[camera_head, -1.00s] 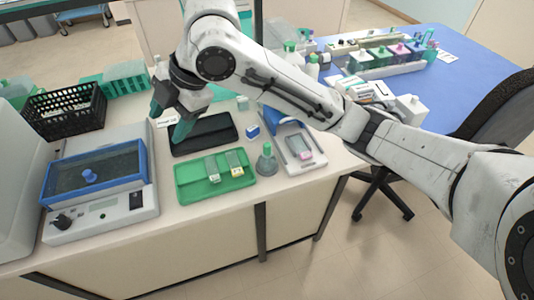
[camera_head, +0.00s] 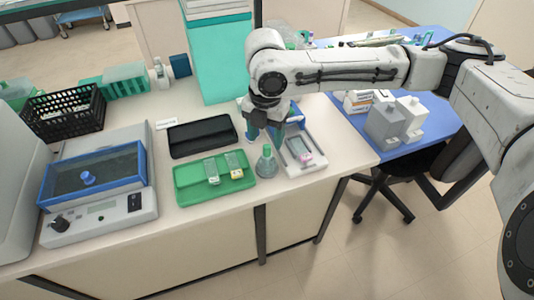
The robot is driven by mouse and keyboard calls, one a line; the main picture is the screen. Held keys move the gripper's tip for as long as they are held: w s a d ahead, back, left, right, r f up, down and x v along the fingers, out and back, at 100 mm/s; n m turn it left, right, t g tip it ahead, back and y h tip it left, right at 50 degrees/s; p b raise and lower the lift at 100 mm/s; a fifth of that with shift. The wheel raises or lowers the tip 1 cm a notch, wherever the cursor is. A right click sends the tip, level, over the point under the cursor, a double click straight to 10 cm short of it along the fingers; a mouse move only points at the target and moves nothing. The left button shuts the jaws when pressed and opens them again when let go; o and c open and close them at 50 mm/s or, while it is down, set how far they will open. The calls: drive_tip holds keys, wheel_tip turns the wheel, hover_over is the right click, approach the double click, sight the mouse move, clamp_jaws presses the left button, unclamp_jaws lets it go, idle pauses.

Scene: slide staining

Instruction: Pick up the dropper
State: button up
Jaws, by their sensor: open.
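A small grey, cone-shaped bottle with a green top (camera_head: 266,163) stands upright near the front of the white table; it looks like the dropper, though I cannot be sure. My gripper (camera_head: 265,134) points down just behind and above it. Its teal fingers are apart, and I see nothing held between them. The gripper partly hides a blue-edged item behind it. I cannot tell whether a fingertip touches anything.
A green tray (camera_head: 183,192) with two slides lies left of the bottle, and a black case (camera_head: 202,137) behind the tray. A white tray (camera_head: 310,168) with a pink item lies to the right. A blue-topped device (camera_head: 93,185) stands at left. The table's front edge is close.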

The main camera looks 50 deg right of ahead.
sight(267, 146)
drive_tip(key=shift+d+f+p, duration=0.2)
drive_tip(key=shift+f+p, duration=0.3)
drive_tip(key=shift+f, duration=2.25)
drive_tip(key=c, duration=1.1)
